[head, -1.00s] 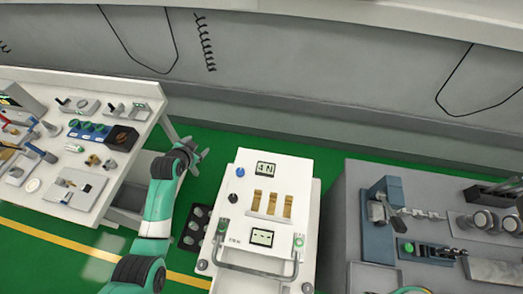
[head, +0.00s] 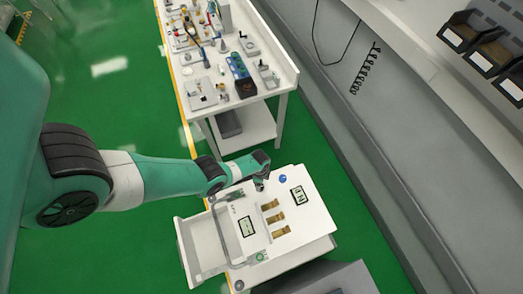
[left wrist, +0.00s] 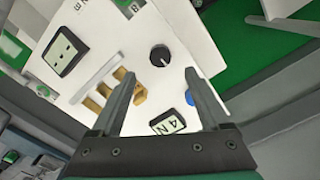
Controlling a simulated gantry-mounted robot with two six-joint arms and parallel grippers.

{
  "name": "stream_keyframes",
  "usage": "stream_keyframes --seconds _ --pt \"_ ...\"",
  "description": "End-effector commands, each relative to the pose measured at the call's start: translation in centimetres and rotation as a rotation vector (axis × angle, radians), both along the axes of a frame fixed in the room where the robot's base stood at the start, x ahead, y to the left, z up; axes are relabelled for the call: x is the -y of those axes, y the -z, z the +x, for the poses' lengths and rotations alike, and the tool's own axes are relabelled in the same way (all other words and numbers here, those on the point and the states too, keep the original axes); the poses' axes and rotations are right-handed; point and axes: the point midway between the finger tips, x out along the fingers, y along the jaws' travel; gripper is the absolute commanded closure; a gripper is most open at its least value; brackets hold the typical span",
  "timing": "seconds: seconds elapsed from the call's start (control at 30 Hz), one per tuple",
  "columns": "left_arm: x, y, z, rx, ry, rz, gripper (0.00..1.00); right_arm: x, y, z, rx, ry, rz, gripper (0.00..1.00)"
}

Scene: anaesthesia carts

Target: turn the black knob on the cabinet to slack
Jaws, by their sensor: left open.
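The black knob (left wrist: 160,55) sits on the white top of the cabinet (head: 312,226). In the left wrist view it lies just beyond the fingertips, roughly in line with the gap between them. It carries a small pale mark. In the head view my left wrist and gripper hide the knob. My left gripper (left wrist: 162,76) is open and empty, above the panel and apart from the knob. It also shows small in the head view (head: 259,182), over the panel's far left part. My right gripper is in neither current view.
A blue knob (head: 283,179) is close to my left gripper. Two displays (head: 298,195) (head: 246,226), brass-coloured strips (head: 275,218) and a grey handle (head: 222,234) are on the cabinet. A white bench (head: 262,112) with several tools stands behind, beside a grey wall (head: 372,150).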

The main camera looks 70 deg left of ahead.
Motion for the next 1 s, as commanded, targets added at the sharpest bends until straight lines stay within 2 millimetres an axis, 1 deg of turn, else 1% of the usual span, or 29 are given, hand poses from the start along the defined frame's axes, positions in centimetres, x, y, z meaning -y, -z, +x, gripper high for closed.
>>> stream_keyframes --seconds 0.03,0.2,0.3,0.47,0.77,0.8,0.87,1.0 --pt "0.0 2.3 0.0 0.000 0.000 0.000 0.21 0.0 2.3 0.0 -0.001 0.000 0.000 0.50" --pt "0.0 5.9 0.0 0.000 0.000 0.000 0.21 0.0 5.6 0.0 -0.001 0.000 0.000 0.50" --pt "0.0 7.3 0.1 0.000 0.000 0.000 0.21 0.0 6.9 0.0 -0.001 0.000 0.000 0.50" --pt "0.0 8.3 0.0 0.000 -0.001 0.000 0.21 0.0 7.7 0.0 0.000 0.000 0.000 0.50" --pt "0.0 8.2 0.1 0.001 -0.001 0.000 0.21 0.0 7.6 0.0 0.000 0.000 0.000 0.50" --pt "0.0 8.2 0.1 0.001 -0.001 0.000 0.28 0.0 7.6 0.0 0.000 0.000 0.000 0.50" --pt "0.0 8.2 0.1 0.001 -0.001 0.000 0.39 0.0 7.6 0.0 0.000 0.000 0.000 0.50" --pt "0.0 8.2 0.1 0.001 -0.001 0.000 0.64 0.0 7.6 0.0 0.000 0.000 0.000 0.50"
